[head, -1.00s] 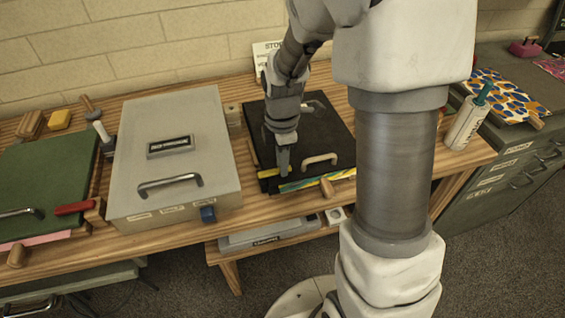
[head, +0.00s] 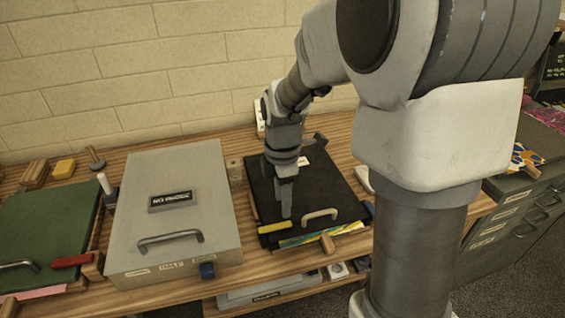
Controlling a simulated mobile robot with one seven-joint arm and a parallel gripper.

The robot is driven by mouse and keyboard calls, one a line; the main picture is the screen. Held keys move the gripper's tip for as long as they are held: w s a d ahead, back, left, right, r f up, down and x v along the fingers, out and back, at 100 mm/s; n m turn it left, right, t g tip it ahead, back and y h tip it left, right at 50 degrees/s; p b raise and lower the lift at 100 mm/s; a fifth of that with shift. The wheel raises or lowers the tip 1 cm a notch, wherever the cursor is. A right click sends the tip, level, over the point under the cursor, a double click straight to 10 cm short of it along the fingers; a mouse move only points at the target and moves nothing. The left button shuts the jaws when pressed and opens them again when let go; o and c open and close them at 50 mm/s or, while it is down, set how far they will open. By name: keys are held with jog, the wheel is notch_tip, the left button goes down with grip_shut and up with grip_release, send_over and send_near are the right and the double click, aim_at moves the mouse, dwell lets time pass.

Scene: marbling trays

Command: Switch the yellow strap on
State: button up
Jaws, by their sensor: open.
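The yellow strap (head: 273,227) is a short yellow bar at the front left corner of the black lid (head: 330,188). It lies nearly level along the lid's front edge. My gripper (head: 286,213) points down over the front left of the lid, its fingertips just behind the strap's right end in the picture. It holds nothing that I can see. The gap between the fingers is seen edge-on, and I cannot tell whether a fingertip touches the lid.
A beige handle (head: 320,214) stands on the lid just right of my gripper. A patterned sheet (head: 305,239) and a wooden knob (head: 327,243) show at the front. A grey box (head: 130,235) stands left, then a green board (head: 45,230) with a red strap (head: 73,261).

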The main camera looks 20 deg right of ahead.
notch_tip(320, 180, up, 11)
jog(key=p, duration=0.1)
jog(key=shift+f, duration=0.15)
